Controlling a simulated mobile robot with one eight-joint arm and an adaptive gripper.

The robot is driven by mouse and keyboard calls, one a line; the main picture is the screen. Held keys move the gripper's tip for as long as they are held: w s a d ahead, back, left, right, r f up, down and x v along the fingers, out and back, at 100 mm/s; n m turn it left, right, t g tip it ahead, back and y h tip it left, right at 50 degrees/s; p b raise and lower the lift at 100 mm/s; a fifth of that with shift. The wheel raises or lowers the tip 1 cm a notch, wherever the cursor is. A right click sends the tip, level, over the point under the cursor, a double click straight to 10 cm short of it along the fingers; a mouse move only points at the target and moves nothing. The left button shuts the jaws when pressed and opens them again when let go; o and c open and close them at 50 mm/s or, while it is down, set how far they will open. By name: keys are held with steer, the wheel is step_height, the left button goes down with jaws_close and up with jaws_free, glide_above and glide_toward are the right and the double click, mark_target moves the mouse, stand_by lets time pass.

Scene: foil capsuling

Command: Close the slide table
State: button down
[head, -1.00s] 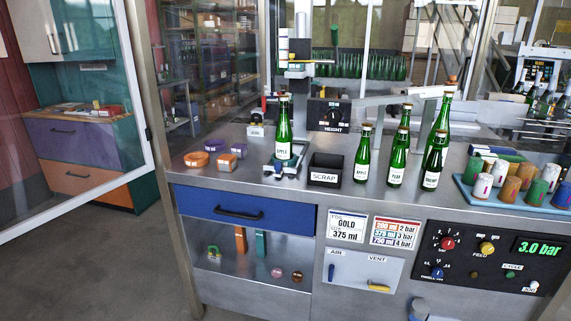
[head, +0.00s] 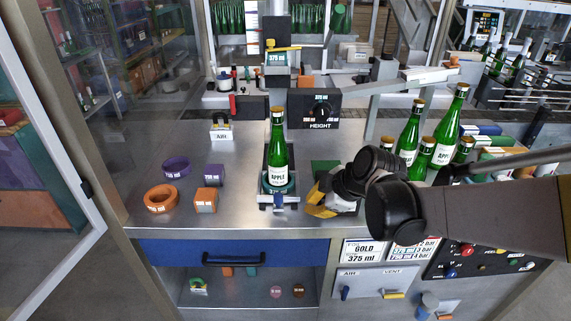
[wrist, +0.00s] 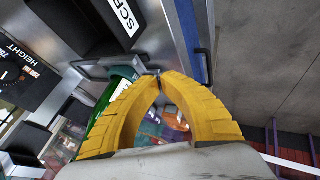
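The slide table (head: 266,199) is at the front of the steel counter, forward of the press head (head: 278,62). A green bottle labelled APPLE (head: 279,162) stands upright on it. A small grey bar crosses its front end. My gripper (head: 316,211) is just right of that front end, its yellow fingers low over the counter. In the wrist view, the fingertips of my gripper (wrist: 160,77) meet, with nothing seen between them. The bottle (wrist: 97,130) and the grey bar (wrist: 112,64) lie just left of the fingers there. Contact with the bar cannot be told.
The black SCRAP bin (wrist: 100,30) is close by in the wrist view. Several bottles (head: 447,130) stand right, partly behind my arm. Orange (head: 161,199) and purple (head: 177,167) rings lie left. A blue drawer (head: 170,253) is below the counter edge.

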mark_target(294, 167)
steer(key=b+x, duration=0.1)
steer(key=x, duration=0.1)
steer(key=b+x, duration=0.1)
steer(key=x, duration=0.2)
steer(key=b+x, duration=0.1)
steer(key=x, duration=0.2)
steer(key=shift+s+d+f, duration=0.15)
steer(key=shift+f, duration=0.25)
steer(key=w+b, duration=0.1)
steer(key=w, duration=0.2)
steer(key=shift+w+f+b, duration=0.2)
steer(key=shift+b, duration=0.1)
steer(key=shift+w+r, duration=0.15)
steer(key=shift+w, duration=0.4)
steer(key=shift+w, duration=0.15)
steer(key=shift+w, duration=0.2)
steer(key=w+p, duration=0.1)
steer(key=w, duration=0.9)
steer(key=w+p, duration=0.1)
steer(key=w, duration=0.9)
steer(key=shift+d, duration=0.25)
steer(key=shift+s, duration=0.1)
